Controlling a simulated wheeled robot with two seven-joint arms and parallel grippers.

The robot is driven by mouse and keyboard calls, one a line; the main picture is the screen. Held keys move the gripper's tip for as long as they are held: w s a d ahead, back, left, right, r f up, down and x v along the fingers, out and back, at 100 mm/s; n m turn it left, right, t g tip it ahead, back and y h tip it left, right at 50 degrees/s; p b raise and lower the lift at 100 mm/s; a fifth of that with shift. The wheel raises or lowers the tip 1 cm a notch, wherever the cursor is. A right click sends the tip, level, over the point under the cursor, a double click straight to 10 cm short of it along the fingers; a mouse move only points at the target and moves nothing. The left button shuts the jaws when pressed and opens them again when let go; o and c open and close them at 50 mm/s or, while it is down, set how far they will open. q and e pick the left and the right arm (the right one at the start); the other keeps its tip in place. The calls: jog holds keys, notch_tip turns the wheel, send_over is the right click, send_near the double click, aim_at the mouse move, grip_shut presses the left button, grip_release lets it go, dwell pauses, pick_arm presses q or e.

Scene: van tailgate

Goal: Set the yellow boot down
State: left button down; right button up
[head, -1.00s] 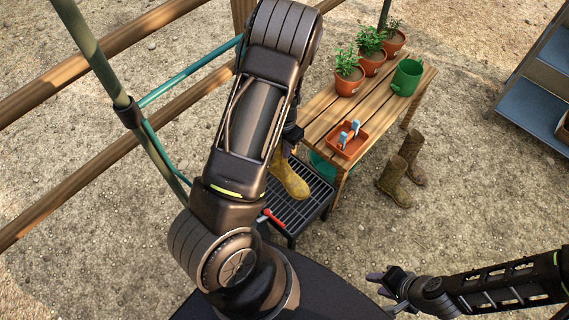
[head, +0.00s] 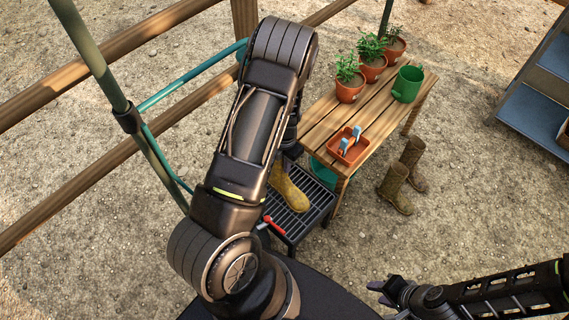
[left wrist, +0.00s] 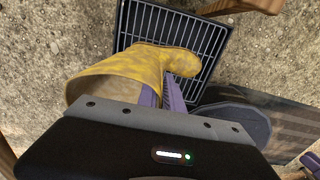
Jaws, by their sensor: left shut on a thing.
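The yellow boot (head: 288,188) is muddy and shows below my left arm in the head view, over the black slatted rack (head: 308,216). In the left wrist view the boot (left wrist: 130,72) lies across the picture with its toe toward the rack (left wrist: 215,40). My left gripper (left wrist: 170,92) is shut on the wall of the boot's shaft; one finger shows outside and the other is partly inside the opening. In the head view my arm hides this gripper. I cannot tell whether the sole touches the rack. My right gripper (head: 380,290) is empty at the lower right, its fingers apart.
A red-handled tool (head: 273,225) is at the rack's left edge. A wooden bench (head: 330,112) with potted plants, a green can (head: 407,84) and an orange tray (head: 348,146) stands behind. Brown boots (head: 395,188) stand on the gravel right of it. Teal rails and a fence are at left.

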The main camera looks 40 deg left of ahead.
pick_arm(q)
jog(key=shift+f, duration=0.1)
jog(key=c, duration=1.5)
grip_release()
notch_tip(320, 180, up, 12)
jog(key=p, duration=0.2)
jog(key=shift+p, duration=0.4)
